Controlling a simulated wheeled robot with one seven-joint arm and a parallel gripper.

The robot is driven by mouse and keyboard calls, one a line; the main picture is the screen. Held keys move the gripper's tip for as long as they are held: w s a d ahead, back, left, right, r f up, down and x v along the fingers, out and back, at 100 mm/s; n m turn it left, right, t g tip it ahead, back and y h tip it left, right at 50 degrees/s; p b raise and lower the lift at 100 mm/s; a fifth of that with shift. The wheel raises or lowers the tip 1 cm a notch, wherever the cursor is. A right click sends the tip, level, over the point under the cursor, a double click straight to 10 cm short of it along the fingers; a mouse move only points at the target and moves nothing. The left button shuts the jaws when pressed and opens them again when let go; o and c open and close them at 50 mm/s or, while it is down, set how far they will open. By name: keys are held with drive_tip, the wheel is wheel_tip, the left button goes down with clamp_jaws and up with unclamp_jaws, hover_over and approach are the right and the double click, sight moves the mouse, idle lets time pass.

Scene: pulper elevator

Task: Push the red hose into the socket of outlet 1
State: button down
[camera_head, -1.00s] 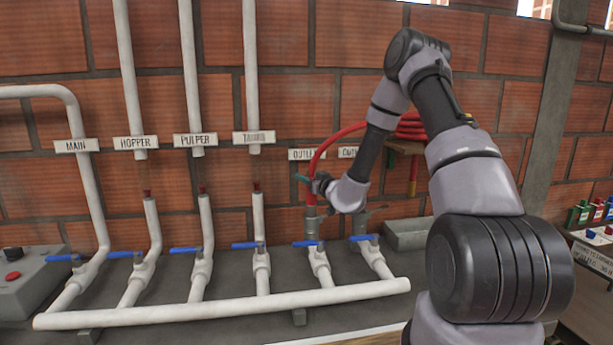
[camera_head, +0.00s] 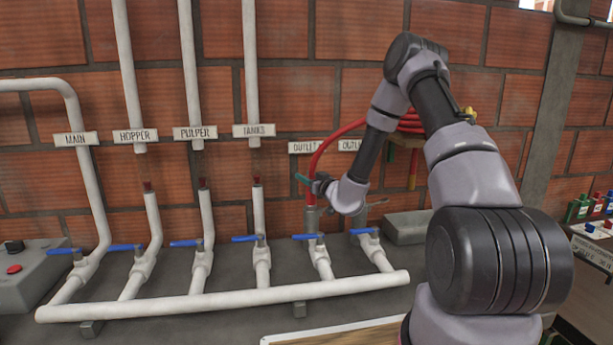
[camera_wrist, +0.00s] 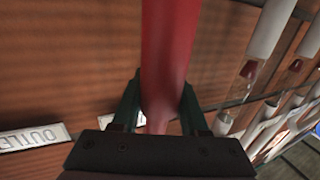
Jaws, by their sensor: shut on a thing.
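The red hose (camera_head: 315,163) curves down from its coil and hangs nearly upright beneath the left outlet sign (camera_head: 305,147). My gripper (camera_head: 304,181) is shut on the hose near its lower end. In the wrist view, the green fingers of my gripper (camera_wrist: 158,108) stand on both sides of the hose (camera_wrist: 168,50). The grey socket (camera_head: 311,219) of outlet 1 stands directly below the hose, above a blue-handled valve. The hose's lower end is at the socket's top; I cannot tell whether it is inside. My wrist partly hides the area to the right.
Several blue-handled valves (camera_head: 187,243) line the white manifold pipe (camera_head: 220,306) to the left. The coiled hose (camera_head: 411,122) hangs at the brick wall. A grey control box (camera_head: 30,275) sits far left.

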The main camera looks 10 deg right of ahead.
drive_tip(key=shift+f, duration=0.5)
drive_tip(key=shift+c, duration=1.7)
unclamp_jaws()
drive_tip(key=v, duration=1)
drive_tip(key=shift+s+d, duration=0.15)
drive_tip(key=shift+s, duration=0.25)
